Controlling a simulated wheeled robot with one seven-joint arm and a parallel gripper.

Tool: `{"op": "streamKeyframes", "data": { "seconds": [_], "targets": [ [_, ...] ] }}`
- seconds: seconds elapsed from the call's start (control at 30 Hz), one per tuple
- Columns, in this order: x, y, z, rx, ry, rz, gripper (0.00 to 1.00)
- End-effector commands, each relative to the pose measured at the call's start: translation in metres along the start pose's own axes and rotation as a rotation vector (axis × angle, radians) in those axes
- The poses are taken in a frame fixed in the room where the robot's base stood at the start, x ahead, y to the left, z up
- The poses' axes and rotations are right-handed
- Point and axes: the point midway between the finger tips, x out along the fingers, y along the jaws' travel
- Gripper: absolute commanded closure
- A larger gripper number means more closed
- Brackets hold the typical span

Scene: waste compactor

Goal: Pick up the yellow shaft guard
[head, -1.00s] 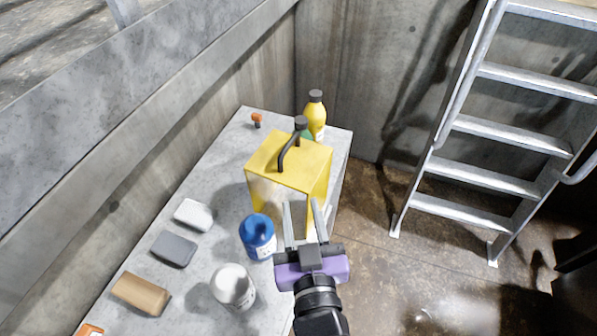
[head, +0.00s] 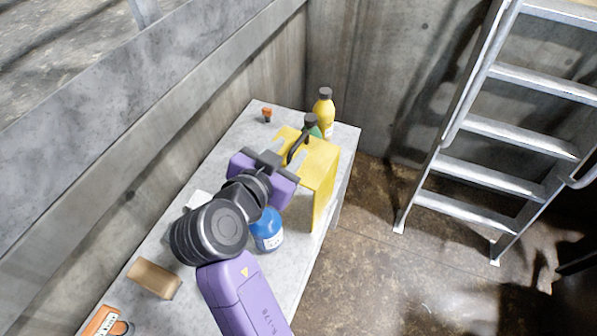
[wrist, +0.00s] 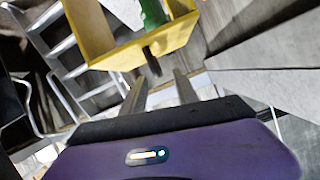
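The yellow shaft guard (head: 323,182) stands on the grey table, a box-like sheet piece with a dark handle (head: 297,148) on top. My gripper (head: 286,142) is above the table at the guard's left side, its fingers pointing toward the handle. In the wrist view, the guard (wrist: 95,35) is at the top and the dark handle (wrist: 153,62) shows just beyond the fingertips. My gripper (wrist: 158,78) is open there, with a gap between its two fingers and nothing held. My arm and gripper hide part of the guard's left side in the head view.
On the table (head: 345,145) are a yellow bottle (head: 323,112), a green bottle (head: 313,128) behind the guard, a blue container (head: 267,232), a tan block (head: 154,278) and a small orange item (head: 267,115). A concrete wall runs along the left. A metal ladder (head: 480,150) stands right.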

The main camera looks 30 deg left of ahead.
Motion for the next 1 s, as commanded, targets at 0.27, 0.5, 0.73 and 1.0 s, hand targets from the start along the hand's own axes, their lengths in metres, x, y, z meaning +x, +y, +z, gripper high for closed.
{"op": "streamKeyframes", "data": {
  "seconds": [0.27, 0.5, 0.73, 1.0],
  "targets": [
    [0.036, 0.002, -0.003, -0.001, -0.001, 0.001, 0.64],
    [0.052, 0.003, -0.001, 0.0, 0.0, -0.001, 0.64],
    [0.052, 0.002, -0.001, 0.0, 0.0, -0.001, 0.76],
    [0.052, 0.002, -0.001, -0.001, 0.0, -0.002, 1.0]
  ]
}}
